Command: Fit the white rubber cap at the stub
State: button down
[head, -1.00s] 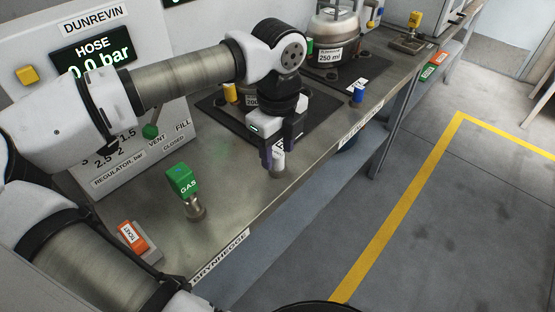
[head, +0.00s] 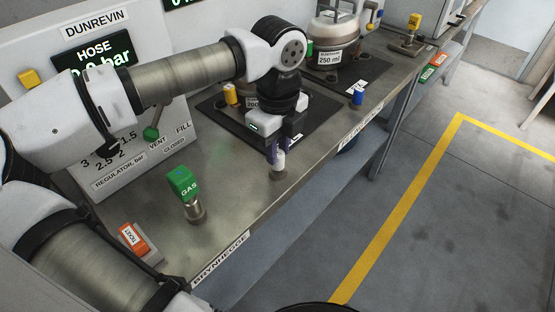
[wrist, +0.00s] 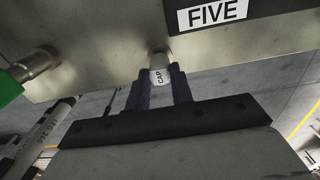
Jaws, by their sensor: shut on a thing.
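The white rubber cap, marked CAP, is between the fingers of my gripper (head: 277,150) over the bench's front part. It shows in the head view (head: 279,162) and, with its lettering, in the wrist view (wrist: 159,77). My gripper (wrist: 158,85) is shut on it. The short metal stub stands on the bench directly below the cap in the head view (head: 278,175). In the wrist view the stub (wrist: 160,57) lines up with the cap's end. They look touching or nearly so; how far the cap sits over it is hidden.
A green GAS block (head: 183,181) on a metal fitting stands left of my gripper. An orange ticket holder (head: 133,238) lies at the near left. A blue-topped piece (head: 358,96) and a 250 ml vessel (head: 333,40) stand farther back. The bench's front edge is close.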

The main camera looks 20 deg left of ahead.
jog(key=shift+r+p, duration=1.05)
jog(key=shift+r, duration=1.5)
jog(key=shift+r, duration=0.1)
